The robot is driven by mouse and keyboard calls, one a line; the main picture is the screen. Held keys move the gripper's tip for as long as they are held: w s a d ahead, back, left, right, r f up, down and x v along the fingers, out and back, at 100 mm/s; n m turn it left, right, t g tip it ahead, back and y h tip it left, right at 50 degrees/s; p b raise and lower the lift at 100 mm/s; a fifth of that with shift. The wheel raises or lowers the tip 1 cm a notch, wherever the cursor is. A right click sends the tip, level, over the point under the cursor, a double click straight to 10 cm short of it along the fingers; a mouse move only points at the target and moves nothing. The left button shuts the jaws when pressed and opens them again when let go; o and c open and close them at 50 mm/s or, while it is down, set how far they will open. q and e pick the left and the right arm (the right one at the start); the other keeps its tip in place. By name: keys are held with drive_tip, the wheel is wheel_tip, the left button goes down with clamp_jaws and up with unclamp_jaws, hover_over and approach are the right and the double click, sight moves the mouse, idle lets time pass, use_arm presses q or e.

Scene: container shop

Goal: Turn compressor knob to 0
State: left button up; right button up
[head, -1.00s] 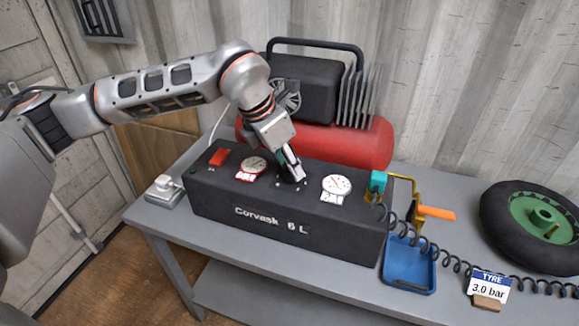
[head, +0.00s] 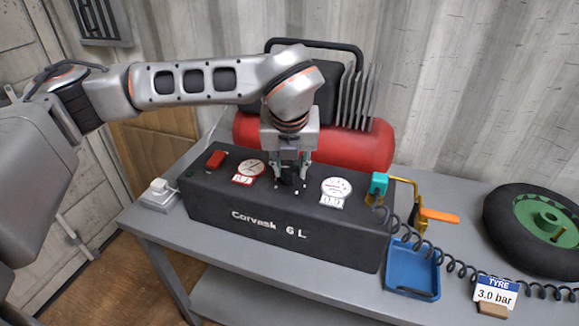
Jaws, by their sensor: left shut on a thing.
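The compressor has a black front panel (head: 285,225) marked "Corvask 6 L", with a red tank (head: 355,148) behind it. Two round gauges sit on its top, a left gauge (head: 249,169) and a right gauge (head: 336,188). The dark knob (head: 289,178) is between the gauges. My left gripper (head: 290,172) points down from above and is shut on the knob, its fingers on either side. The fingers hide part of the knob, and I cannot read its setting. My right gripper is not in view.
A red switch (head: 216,159) is on the compressor's left end. A blue tray (head: 412,268), a coiled black hose (head: 460,266), an orange-handled tool (head: 438,214), a tyre (head: 500,222) and a "3.0 bar" sign (head: 495,291) are on the grey table to the right.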

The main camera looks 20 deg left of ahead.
use_arm(q)
drive_tip(key=n+y, duration=0.1)
drive_tip(key=n, duration=0.2)
drive_tip(key=shift+d+g, duration=0.1)
drive_tip(key=shift+g, duration=0.2)
drive_tip(key=shift+n+y, duration=0.4)
drive_tip(key=shift+n, duration=0.7)
drive_tip(key=shift+g, duration=0.3)
drive_tip(key=o, duration=1.1)
drive_tip(key=v, duration=1.2)
